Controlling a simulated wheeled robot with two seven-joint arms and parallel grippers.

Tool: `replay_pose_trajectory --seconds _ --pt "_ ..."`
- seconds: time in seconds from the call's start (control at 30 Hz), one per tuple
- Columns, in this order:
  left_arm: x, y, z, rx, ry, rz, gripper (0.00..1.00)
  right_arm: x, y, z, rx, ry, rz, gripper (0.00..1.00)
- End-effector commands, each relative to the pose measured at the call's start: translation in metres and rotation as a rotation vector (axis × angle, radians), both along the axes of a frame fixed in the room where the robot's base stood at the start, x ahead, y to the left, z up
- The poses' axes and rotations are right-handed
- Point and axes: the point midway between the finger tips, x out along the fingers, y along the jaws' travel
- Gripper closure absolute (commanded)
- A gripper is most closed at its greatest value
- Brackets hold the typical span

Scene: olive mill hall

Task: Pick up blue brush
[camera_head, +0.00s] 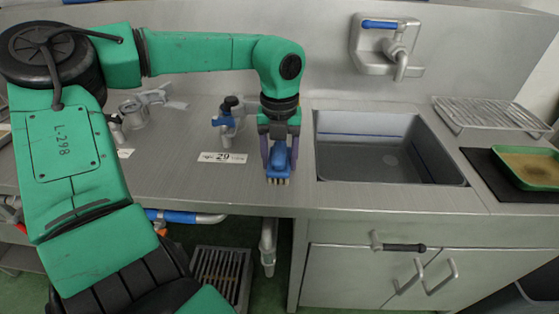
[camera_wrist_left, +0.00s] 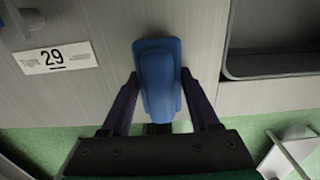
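The blue brush (camera_head: 279,166) is at the front part of the steel counter (camera_head: 370,200), left of the sink, its pale bristles pointing down. My left gripper (camera_head: 280,158) comes down over it from above, with one finger on each side. In the left wrist view the brush (camera_wrist_left: 158,75) fills the space between the fingertips (camera_wrist_left: 160,82), which look pressed against its sides. I cannot tell whether the bristles touch the counter. My right gripper is not in view.
A sink basin (camera_head: 380,150) lies just right of the brush. A label reading 29 (camera_head: 222,157) and a blue-handled tap (camera_head: 230,117) are to the left. A wire rack (camera_head: 490,114) and a green tray (camera_head: 530,168) are at far right.

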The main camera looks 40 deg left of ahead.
Motion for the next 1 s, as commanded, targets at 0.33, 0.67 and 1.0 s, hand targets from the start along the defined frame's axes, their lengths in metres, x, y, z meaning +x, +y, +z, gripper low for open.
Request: replay_pose_trajectory --seconds 0.33,0.67,1.0 --pt "0.0 0.0 0.001 0.001 -0.001 0.0 0.97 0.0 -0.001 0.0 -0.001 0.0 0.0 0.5" --pt "0.001 0.001 0.047 0.003 -0.006 0.002 0.97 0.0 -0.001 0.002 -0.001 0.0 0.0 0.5" --pt "0.001 0.0 0.169 0.003 -0.003 0.003 0.97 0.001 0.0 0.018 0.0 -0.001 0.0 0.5"
